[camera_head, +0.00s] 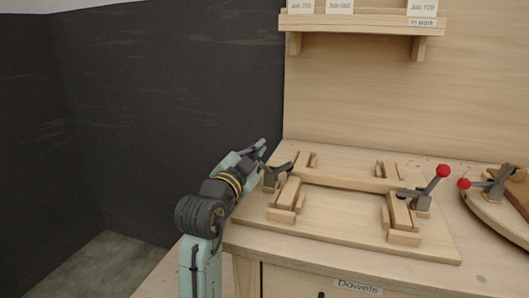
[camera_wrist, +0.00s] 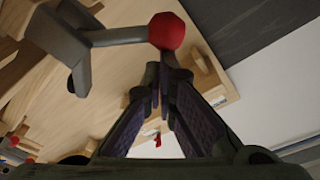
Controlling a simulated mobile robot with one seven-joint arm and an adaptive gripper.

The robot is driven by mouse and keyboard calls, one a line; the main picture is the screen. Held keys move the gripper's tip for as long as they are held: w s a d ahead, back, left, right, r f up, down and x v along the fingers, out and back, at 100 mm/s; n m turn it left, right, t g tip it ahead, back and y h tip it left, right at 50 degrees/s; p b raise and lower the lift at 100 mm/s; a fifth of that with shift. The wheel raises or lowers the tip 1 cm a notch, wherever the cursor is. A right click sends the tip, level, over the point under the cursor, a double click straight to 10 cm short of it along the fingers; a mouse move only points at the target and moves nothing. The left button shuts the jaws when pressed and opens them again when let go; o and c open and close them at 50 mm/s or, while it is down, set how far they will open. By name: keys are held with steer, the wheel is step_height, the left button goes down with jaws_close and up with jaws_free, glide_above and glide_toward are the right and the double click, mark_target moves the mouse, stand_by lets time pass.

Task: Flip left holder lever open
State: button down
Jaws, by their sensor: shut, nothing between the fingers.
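The left holder (camera_head: 272,180) is a dark grey clamp at the left edge of the wooden jig board (camera_head: 330,215). Its bar reaches over a wooden piece. In the wrist view its grey bracket (camera_wrist: 62,45) is at the upper left, with a lever (camera_wrist: 115,36) ending in a red ball (camera_wrist: 168,30). My gripper (camera_head: 261,151) is at this holder and hides the ball in the head view. In the wrist view my gripper (camera_wrist: 160,82) is shut and empty, its fingertips just below the ball. I cannot tell whether they touch it.
A right holder (camera_head: 415,198) with a raised red-tipped lever (camera_head: 442,171) stands on the same board. Another red-knobbed clamp (camera_head: 490,186) is at the far right. A shelf (camera_head: 360,24) with cards hangs above. A dark wall (camera_head: 160,100) is at the left.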

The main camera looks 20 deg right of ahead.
steer(key=shift+w+a+f+n+t+b, duration=0.15)
steer(key=shift+w+a+f+n+b, duration=0.3)
steer(key=shift+n, duration=0.45)
steer(key=shift+w+a+f+n+t+b, duration=0.15)
steer(key=shift+a+f+n+b, duration=0.25)
steer(key=shift+f+n, duration=0.4)
steer(key=shift+w+a+f+n+t+b, duration=0.1)
steer(key=shift+w+a+f+n+b, duration=0.3)
steer(key=shift+n, duration=0.6)
steer(key=shift+a+f, duration=0.1)
steer(key=r+p, duration=0.3)
steer(key=d+r+p, duration=0.1)
steer(key=r, duration=0.1)
steer(key=shift+w+r, duration=0.15)
steer(key=shift+w, duration=0.05)
steer(key=f+b+v, duration=0.1)
steer(key=b+v, duration=0.2)
steer(key=v, duration=0.7)
steer(key=shift+s, duration=0.2)
steer(key=shift+f, duration=0.1)
